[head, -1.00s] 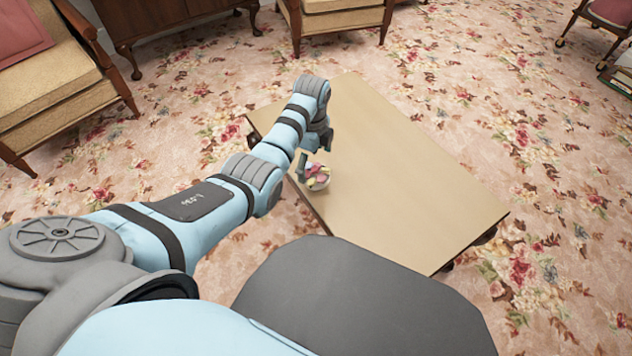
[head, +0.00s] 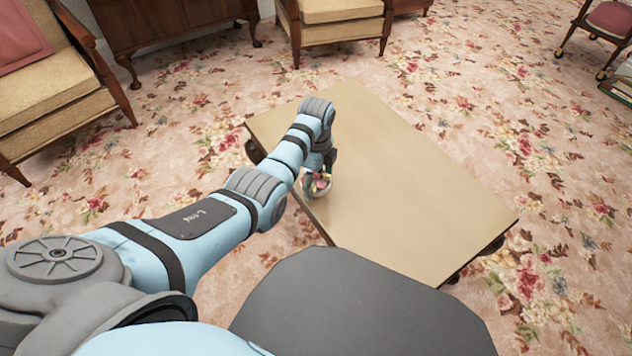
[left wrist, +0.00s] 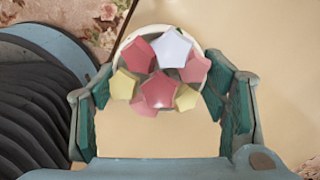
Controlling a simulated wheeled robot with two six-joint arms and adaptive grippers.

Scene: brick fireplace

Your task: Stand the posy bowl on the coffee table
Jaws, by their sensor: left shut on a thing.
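The posy bowl (head: 325,187) is a small pale round bowl with pink, yellow and white flowers. It shows at the left edge of the coffee table (head: 410,190), a plain tan top. My left gripper (head: 318,178) is shut on the bowl. In the left wrist view the posy bowl (left wrist: 127,39) lies between the green-padded fingers of my left gripper (left wrist: 160,80), its flowers facing the camera. I cannot tell whether its base touches the tabletop. My right gripper is out of view.
The rest of the tabletop is bare. An armchair (head: 60,95) stands at the far left, with a wooden cabinet (head: 180,30) and another chair (head: 335,25) behind the table. A stack of books (head: 622,85) is at the far right. Floral carpet surrounds the table.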

